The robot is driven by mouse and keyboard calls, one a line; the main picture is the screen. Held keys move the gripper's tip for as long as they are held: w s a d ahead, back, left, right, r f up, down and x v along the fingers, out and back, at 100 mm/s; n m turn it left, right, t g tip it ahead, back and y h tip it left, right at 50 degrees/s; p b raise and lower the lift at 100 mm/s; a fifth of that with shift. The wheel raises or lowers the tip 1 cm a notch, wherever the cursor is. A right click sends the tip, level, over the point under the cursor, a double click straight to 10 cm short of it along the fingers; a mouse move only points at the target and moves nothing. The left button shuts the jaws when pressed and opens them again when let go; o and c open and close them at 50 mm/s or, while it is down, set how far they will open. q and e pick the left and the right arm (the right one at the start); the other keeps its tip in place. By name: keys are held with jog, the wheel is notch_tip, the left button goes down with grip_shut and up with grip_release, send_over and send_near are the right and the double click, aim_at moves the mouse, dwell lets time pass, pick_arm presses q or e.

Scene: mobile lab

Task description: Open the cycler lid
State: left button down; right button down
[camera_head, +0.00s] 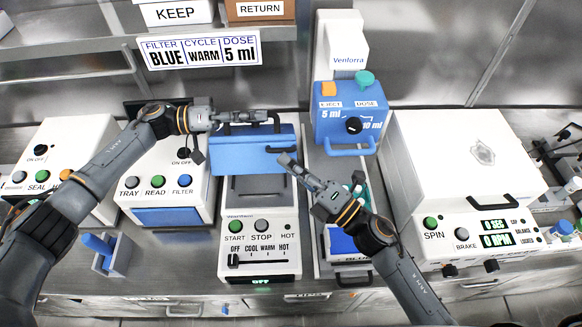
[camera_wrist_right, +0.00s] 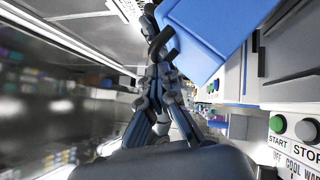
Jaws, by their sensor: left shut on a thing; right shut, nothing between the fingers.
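The cycler (camera_head: 262,255) is the white machine with START and STOP buttons and an OFF–COOL–WARM–HOT slider. Its blue lid (camera_head: 235,155) is raised above the grey top and also fills the upper right of the right wrist view (camera_wrist_right: 205,32). My left gripper (camera_head: 262,116) is shut at the lid's upper edge, on the dark handle there, which it partly hides. My right gripper (camera_head: 287,160) is shut and empty by the lid's lower right corner; I cannot tell whether it touches. In the right wrist view, its fingers (camera_wrist_right: 158,70) are just below the lid.
A blue dispenser (camera_head: 348,112) stands right of the cycler, and a white centrifuge (camera_head: 465,150) farther right. A white reader (camera_head: 165,190) stands on the left. A sign (camera_head: 200,52) reads FILTER BLUE, CYCLE WARM, DOSE 5 ml.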

pick_arm(q)
jog(key=c, duration=1.4)
grip_release()
jog(key=shift+s+f, duration=0.25)
jog(key=shift+s, duration=0.15)
pick_arm(e)
jog(key=shift+w+r, duration=0.2)
jog(key=shift+r, duration=0.1)
pick_arm(q)
jog(key=shift+o, duration=0.2)
